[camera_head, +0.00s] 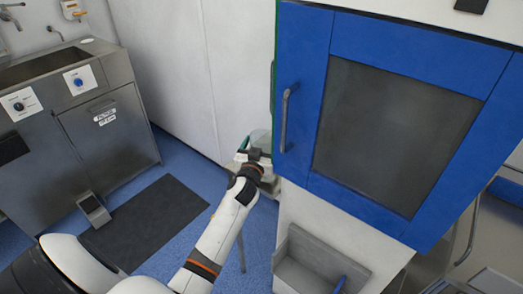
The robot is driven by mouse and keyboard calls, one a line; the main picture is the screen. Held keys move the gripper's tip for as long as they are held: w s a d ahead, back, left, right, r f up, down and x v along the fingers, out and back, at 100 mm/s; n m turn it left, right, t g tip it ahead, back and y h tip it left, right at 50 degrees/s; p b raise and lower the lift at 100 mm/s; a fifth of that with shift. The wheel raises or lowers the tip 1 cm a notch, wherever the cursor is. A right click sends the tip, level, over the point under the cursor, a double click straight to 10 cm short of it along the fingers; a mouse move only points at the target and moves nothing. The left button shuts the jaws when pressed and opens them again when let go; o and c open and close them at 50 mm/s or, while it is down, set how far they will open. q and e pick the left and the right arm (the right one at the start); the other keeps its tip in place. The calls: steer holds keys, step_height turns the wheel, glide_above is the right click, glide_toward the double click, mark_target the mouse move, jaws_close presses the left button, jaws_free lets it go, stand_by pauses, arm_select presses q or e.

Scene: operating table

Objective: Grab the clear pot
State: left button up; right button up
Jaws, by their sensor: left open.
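A clear, faintly greenish rounded thing (261,138), which looks like the clear pot, shows just beyond the end of my left arm, close to the left edge of the blue cabinet door. It is small in the view and partly hidden by my gripper and the door. My left gripper (253,153) is open right at its near side. I cannot tell whether the fingers touch it or stand around it. A pale stand or small table (269,183) shows below the gripper. My right gripper is not in view.
A blue cabinet door (303,100) with a dark window and grey handle (286,115) fills the upper right, close to my left gripper. A steel sink unit (110,130) stands at left. A dark mat (150,222) lies on the blue floor. A grey bin (310,270) sits low.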

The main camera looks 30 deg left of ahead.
arm_select(q)
steer(key=shift+x, duration=0.75)
steer(key=c, duration=1.1)
steer(key=shift+r, duration=0.1)
